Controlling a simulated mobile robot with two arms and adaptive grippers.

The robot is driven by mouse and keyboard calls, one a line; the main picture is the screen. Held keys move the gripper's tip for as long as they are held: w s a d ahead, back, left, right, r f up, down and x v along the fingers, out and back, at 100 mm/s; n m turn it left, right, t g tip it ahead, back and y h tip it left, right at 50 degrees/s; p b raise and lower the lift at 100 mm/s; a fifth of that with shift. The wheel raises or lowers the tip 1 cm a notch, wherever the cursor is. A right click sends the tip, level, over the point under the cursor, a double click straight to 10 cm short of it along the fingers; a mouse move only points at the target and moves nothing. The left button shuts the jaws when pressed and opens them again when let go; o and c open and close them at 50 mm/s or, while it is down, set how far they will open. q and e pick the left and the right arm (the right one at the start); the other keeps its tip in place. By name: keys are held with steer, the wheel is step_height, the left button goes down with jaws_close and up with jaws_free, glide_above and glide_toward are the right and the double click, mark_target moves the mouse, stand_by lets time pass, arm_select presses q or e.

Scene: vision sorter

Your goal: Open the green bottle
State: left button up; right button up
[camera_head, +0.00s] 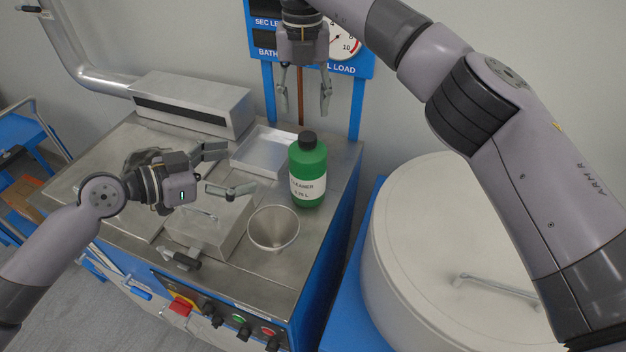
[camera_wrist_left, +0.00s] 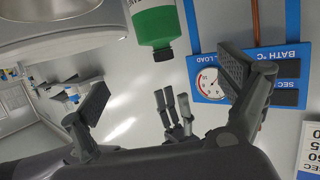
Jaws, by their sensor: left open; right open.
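The green bottle (camera_head: 308,172) stands upright on the metal worktop, with a white label and a black cap (camera_head: 307,139) on it. My left gripper (camera_head: 229,170) is open and empty to the left of the bottle, its fingers pointing towards it, clearly apart. In the left wrist view the bottle (camera_wrist_left: 155,22) shows upside down at the top, its cap (camera_wrist_left: 162,54) lying between the directions of the two fingers. My right gripper (camera_head: 304,100) is open, pointing down, above and behind the cap, not touching it. It also shows in the left wrist view (camera_wrist_left: 174,108).
A metal cup (camera_head: 273,229) stands in front of the bottle. A shallow metal tray (camera_head: 262,152) lies behind left. A lidded metal box (camera_head: 205,225) sits below my left gripper. A blue gauge panel (camera_head: 347,62) rises behind; a large round drum (camera_head: 470,230) stands right.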

mark_target(308, 153)
arm_select(q)
steer(key=x, duration=1.7)
steer(key=shift+d+f, duration=0.1)
steer(key=shift+d, duration=0.1)
arm_select(e)
steer(key=shift+w+d, duration=0.1)
steer(key=shift+d, duration=0.15)
arm_select(q)
steer(key=shift+c, duration=0.5)
